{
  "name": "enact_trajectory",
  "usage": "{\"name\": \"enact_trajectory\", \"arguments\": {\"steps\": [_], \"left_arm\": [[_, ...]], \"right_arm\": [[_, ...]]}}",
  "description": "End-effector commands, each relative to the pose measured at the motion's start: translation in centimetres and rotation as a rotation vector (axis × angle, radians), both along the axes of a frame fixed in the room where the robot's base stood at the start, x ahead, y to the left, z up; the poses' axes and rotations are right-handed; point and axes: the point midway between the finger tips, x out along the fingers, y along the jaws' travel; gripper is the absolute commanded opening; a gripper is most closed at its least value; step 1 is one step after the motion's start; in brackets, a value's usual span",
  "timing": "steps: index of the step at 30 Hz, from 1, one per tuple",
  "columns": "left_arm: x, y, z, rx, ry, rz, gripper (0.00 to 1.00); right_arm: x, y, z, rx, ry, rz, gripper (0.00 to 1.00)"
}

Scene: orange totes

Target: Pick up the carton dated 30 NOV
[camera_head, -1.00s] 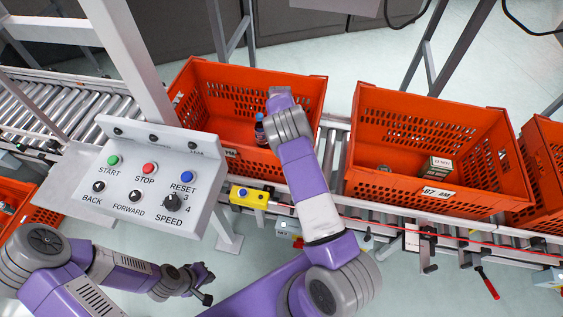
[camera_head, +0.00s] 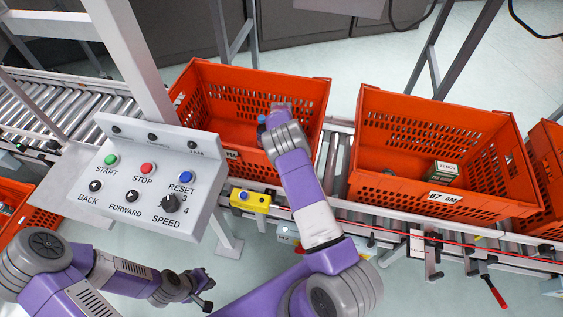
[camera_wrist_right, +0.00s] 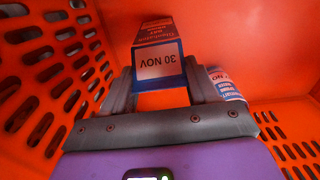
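The carton dated 30 NOV (camera_wrist_right: 158,64) shows in the right wrist view, its white date label upside down in the picture. My right gripper (camera_wrist_right: 160,85) has one finger on each side of it, with the carton's end near the fingertips. I cannot tell whether the fingers touch it. In the head view this carton is hidden behind my right wrist (camera_head: 282,135), which reaches into the middle orange tote (camera_head: 200,95). My left gripper (camera_head: 207,290) is empty and looks open, low at the left, in front of the control panel.
A blue-and-white bottle or can (camera_wrist_right: 226,84) is just right of the right finger; a blue-capped bottle (camera_head: 262,122) shows beside my wrist. The right tote (camera_head: 385,110) holds a green-grey carton (camera_head: 444,172). A control panel (camera_head: 150,185) stands at the left.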

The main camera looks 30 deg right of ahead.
Motion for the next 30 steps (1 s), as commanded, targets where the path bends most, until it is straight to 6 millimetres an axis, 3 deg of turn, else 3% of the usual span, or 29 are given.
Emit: {"name": "enact_trajectory", "arguments": {"steps": [1, 10, 23, 30], "left_arm": [[0.0, 0.0, 0.0, 0.000, 0.000, 0.000, 0.00], [0.0, 0.0, 0.0, 0.000, 0.000, 0.000, 0.00], [0.0, 0.0, 0.1, 0.000, 0.000, 0.000, 0.00], [0.0, 0.0, 0.9, 0.000, 0.000, 0.000, 0.00]], "right_arm": [[0.0, 0.0, 0.0, 0.000, 0.000, 0.000, 0.45], [0.0, 0.0, 0.0, 0.001, 0.001, 0.000, 0.00], [0.1, 0.0, 0.4, 0.001, -0.002, 0.000, 0.00], [0.1, 0.0, 2.9, 0.001, -0.003, -0.001, 0.00]]}}
